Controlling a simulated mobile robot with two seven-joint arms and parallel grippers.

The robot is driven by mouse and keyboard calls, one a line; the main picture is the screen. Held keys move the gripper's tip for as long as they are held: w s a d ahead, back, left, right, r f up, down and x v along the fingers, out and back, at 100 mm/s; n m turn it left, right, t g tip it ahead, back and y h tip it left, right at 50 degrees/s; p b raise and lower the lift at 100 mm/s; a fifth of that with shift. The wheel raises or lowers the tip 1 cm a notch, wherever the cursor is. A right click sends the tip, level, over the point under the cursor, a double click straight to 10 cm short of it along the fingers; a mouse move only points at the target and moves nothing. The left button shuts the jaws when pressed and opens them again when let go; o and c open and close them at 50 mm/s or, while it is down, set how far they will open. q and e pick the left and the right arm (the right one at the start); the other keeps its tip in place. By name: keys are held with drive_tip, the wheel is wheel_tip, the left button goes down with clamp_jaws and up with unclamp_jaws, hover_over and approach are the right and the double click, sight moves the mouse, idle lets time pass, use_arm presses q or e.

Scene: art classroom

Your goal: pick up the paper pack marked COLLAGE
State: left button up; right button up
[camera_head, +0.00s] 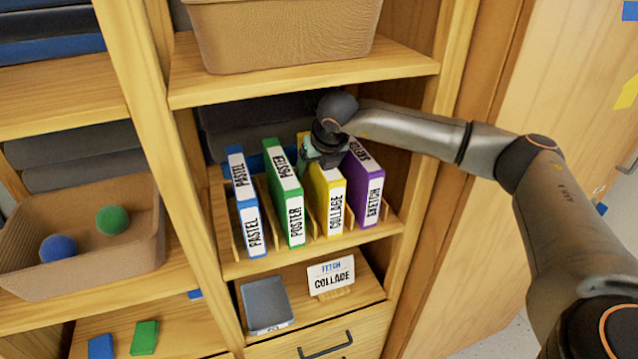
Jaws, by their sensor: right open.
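The yellow paper pack marked COLLAGE (335,212) stands upright in a wooden slotted rack on the middle shelf. A green POSTER pack (296,222) stands to its left and a purple SKETCH pack (372,205) to its right. My right gripper (325,158) is over the top rear part of the yellow pack, with its arm coming in from the right. It is open; its fingertips are partly hidden, and I cannot tell whether they touch the pack. My left gripper is not in view.
A blue PASTEL pack (252,226) stands at the rack's left end. A shelf board (300,80) with a brown basket (280,35) is above. Below are a card reading FETCH COLLAGE (331,276) and a grey tray (265,303). A post (165,150) borders the left.

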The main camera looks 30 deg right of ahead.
drive_tip(key=shift+f, duration=0.2)
idle(0.5)
clamp_jaws()
idle(0.4)
idle(0.8)
drive_tip(key=shift+r, duration=0.1)
